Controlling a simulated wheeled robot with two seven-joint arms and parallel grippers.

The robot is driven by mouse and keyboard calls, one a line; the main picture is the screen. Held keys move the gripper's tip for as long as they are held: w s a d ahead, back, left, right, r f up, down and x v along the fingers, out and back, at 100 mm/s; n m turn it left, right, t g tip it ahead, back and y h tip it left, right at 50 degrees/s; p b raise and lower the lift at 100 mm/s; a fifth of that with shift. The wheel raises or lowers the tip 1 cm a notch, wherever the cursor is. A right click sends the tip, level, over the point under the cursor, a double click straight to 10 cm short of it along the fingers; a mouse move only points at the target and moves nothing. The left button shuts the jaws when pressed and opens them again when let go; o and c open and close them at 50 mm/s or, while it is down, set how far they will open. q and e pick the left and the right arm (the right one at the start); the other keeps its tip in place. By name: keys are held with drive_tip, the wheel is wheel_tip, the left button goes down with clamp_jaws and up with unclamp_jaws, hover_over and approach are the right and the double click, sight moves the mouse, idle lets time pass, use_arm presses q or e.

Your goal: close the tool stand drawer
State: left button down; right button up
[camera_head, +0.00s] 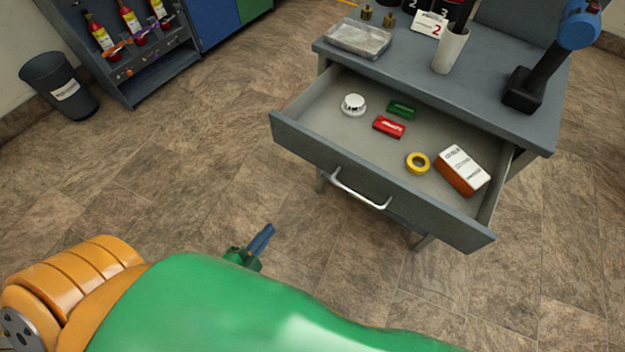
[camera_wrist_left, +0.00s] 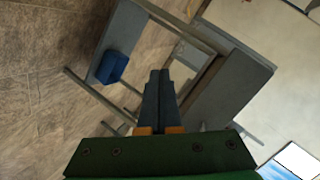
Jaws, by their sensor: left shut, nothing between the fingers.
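The tool stand drawer (camera_head: 375,182) is pulled out of the grey tool stand (camera_head: 538,136) in the head view, with its silver handle (camera_head: 358,190) on the front. Inside it lie a white round item (camera_head: 354,104), a red box (camera_head: 389,127), a green box (camera_head: 401,109), a yellow tape roll (camera_head: 418,162) and an orange-and-white box (camera_head: 462,170). My left gripper (camera_head: 262,240) is shut and empty, in front of the drawer and apart from it. The left wrist view shows its closed fingers (camera_wrist_left: 159,92) too. My right gripper is not in view.
On the stand top are a metal tray (camera_head: 359,40), a white cup (camera_head: 450,51) and a blue-headed cordless tool (camera_head: 545,60). A dark bin (camera_head: 60,85) and a shelf unit (camera_head: 150,62) stand at the upper left. The tiled floor before the drawer is clear.

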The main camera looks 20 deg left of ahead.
sight(316, 156)
use_arm(q)
wheel_tip(316, 156, up, 12)
drive_tip(key=w+d+m+t+h+b, duration=0.1)
drive_tip(key=d+m+t+h+b, duration=0.2)
drive_tip(key=m, duration=0.6)
drive_tip(key=shift+t, duration=0.6)
drive_tip(key=p+x, duration=0.1)
drive_tip(key=x, duration=0.3)
drive_tip(key=p+x, duration=0.1)
drive_tip(key=x, duration=0.8)
drive_tip(key=shift+w+a+p, duration=0.3)
drive_tip(key=shift+a+p, duration=0.1)
drive_tip(key=shift+w, duration=0.1)
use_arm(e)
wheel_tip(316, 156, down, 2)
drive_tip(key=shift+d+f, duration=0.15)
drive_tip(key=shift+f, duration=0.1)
use_arm(q)
drive_tip(key=shift+w+d, duration=0.1)
